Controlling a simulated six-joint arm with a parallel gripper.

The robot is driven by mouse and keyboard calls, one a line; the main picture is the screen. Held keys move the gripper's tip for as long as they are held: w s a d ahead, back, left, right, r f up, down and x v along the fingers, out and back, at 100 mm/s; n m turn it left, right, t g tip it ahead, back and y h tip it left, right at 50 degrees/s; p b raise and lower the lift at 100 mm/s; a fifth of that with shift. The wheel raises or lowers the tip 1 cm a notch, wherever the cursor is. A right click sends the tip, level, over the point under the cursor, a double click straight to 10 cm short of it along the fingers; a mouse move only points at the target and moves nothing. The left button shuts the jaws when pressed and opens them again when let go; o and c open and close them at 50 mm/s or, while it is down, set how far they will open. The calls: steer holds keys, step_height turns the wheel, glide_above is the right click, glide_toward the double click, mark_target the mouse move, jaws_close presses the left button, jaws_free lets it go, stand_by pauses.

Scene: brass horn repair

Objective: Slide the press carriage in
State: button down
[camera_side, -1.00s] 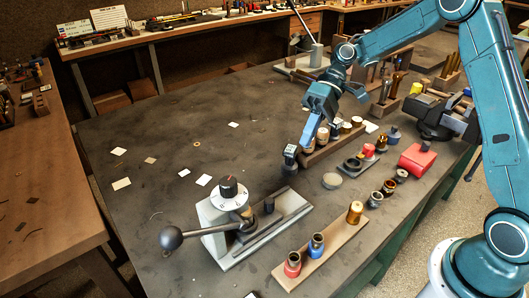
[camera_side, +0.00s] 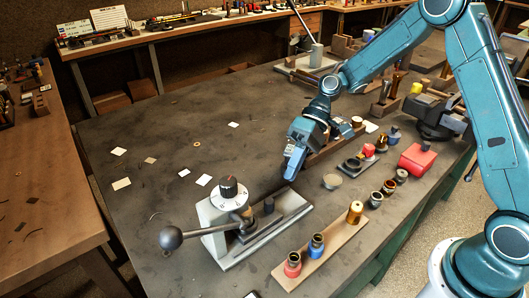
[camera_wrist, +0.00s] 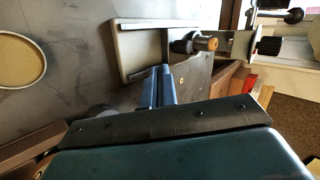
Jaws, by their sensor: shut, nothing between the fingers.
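The press (camera_side: 222,215) stands on the table with a black-topped dial and a ball-ended lever. The base (camera_wrist: 122,50) and the post (camera_wrist: 185,46) also show in the wrist view. My gripper (camera_side: 290,175) is shut and empty, pointing down beside the outer end of the base, on the far side from the press head. Its fingers also show in the wrist view (camera_wrist: 160,85). I cannot tell whether the tips touch anything.
A wooden strip (camera_side: 325,256) with red, blue and brass pieces lies at the front. The table left of the press is mostly clear.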

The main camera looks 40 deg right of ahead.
mark_target(256, 217)
steer(key=a, duration=0.2)
steer(key=s+a+f, duration=0.1)
steer(key=shift+a, duration=0.1)
steer(key=shift+s+a, duration=0.2)
steer(key=shift+a, duration=0.75)
steer(key=shift+a, duration=1.9)
steer(key=shift+f, duration=0.1)
